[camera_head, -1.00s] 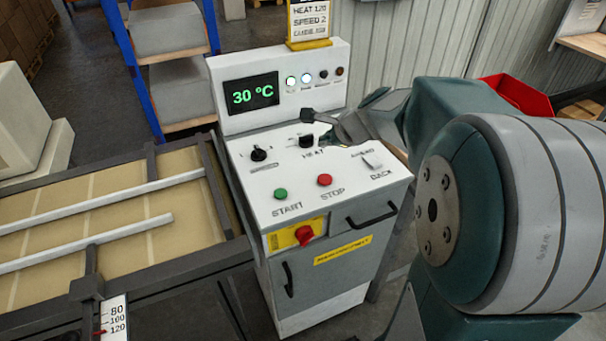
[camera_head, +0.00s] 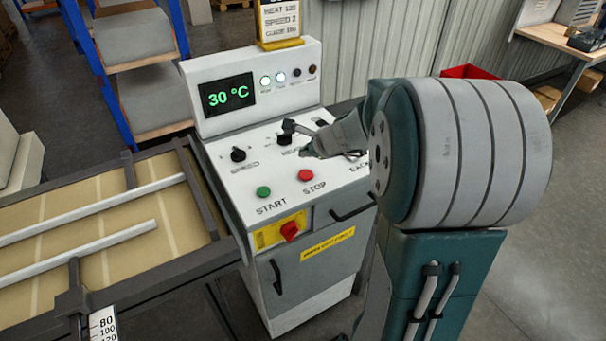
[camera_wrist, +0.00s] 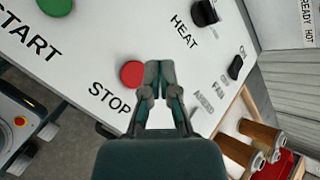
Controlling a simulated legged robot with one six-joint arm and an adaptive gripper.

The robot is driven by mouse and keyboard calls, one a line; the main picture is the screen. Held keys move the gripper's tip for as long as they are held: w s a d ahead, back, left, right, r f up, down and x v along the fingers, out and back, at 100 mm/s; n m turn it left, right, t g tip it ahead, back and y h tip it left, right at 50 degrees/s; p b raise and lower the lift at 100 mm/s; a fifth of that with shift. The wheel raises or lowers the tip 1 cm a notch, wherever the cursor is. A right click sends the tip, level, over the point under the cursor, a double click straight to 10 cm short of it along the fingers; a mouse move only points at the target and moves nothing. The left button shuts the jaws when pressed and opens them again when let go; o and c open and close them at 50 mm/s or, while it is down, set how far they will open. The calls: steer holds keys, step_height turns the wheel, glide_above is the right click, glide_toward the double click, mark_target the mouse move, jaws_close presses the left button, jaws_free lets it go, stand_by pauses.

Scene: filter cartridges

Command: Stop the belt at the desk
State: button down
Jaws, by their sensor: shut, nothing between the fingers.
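The red STOP button (camera_head: 305,175) sits on the white sloping top of the control desk (camera_head: 240,190), right of the green START button (camera_head: 264,192). My gripper (camera_head: 306,152) is shut and empty over the desk top, just behind the STOP button in the head view. In the wrist view the shut fingertips (camera_wrist: 160,68) appear close beside the right edge of the red STOP button (camera_wrist: 131,74). I cannot tell whether they touch the desk. The belt (camera_head: 95,215) lies left of the desk. The display (camera_head: 228,95) reads 30 °C.
A black knob (camera_head: 238,154) and the HEAT knob (camera_wrist: 204,12) stand on the desk top. A red switch on a yellow plate (camera_head: 290,231) is on the desk front. Brown cartridges (camera_wrist: 255,135) lie near a red bin (camera_wrist: 278,165) in the wrist view.

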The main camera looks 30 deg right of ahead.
mark_target(308, 174)
steer(key=f, duration=0.2)
steer(key=d+f, duration=0.1)
steer(key=f, duration=0.1)
steer(key=shift+d, duration=0.15)
steer(key=shift+f, duration=0.2)
steer(key=shift+a, duration=0.4)
steer(key=shift+d+f, duration=0.1)
steer(key=shift+d, duration=0.15)
steer(key=shift+a, duration=0.15)
steer(key=shift+f, duration=0.1)
steer(key=shift+f, duration=0.25)
